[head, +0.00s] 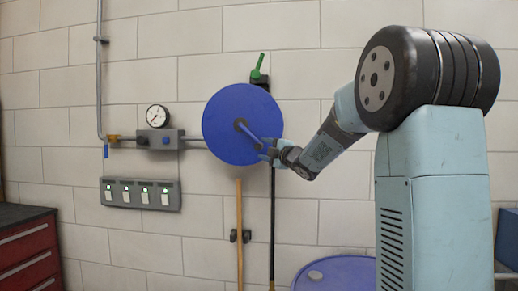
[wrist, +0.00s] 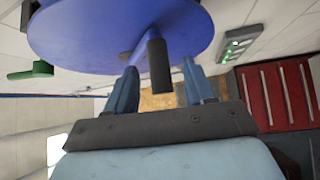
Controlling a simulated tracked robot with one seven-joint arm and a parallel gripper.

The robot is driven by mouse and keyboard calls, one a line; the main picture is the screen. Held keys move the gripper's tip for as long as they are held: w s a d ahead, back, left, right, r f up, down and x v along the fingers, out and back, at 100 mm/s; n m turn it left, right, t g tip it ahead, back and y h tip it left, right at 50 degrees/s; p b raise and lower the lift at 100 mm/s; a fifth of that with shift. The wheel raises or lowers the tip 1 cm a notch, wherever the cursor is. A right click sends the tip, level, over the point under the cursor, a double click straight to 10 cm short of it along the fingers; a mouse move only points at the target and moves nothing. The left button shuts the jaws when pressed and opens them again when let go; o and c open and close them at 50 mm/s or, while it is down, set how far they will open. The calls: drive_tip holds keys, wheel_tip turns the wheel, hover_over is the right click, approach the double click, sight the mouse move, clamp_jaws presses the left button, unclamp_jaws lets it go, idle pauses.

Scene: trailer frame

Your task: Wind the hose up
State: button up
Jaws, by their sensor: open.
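The hose reel shows as a blue disc (head: 225,115) on the block wall, and it fills the top of the wrist view (wrist: 100,35). A crank arm runs from its hub, with a dark handle grip (wrist: 159,66) sticking out toward me. My gripper (head: 269,150) is at the lower right of the disc. In the wrist view its two blue fingers (wrist: 160,76) are apart, with the grip showing between them; I cannot tell whether they touch it. A thin black line (head: 273,220) hangs below the disc; I cannot tell whether it is the hose.
A green-handled piece (head: 257,68) is above the disc. A wooden pole (head: 239,210) stands below it. A gauge (head: 157,116), a valve box (head: 160,140) and a switch panel (head: 141,193) are to the left. A blue drum (head: 340,275) and red drawers (head: 28,252) stand below.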

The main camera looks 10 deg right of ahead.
drive_tip(key=shift+x, duration=2.15)
drive_tip(key=shift+f, duration=0.1)
clamp_jaws()
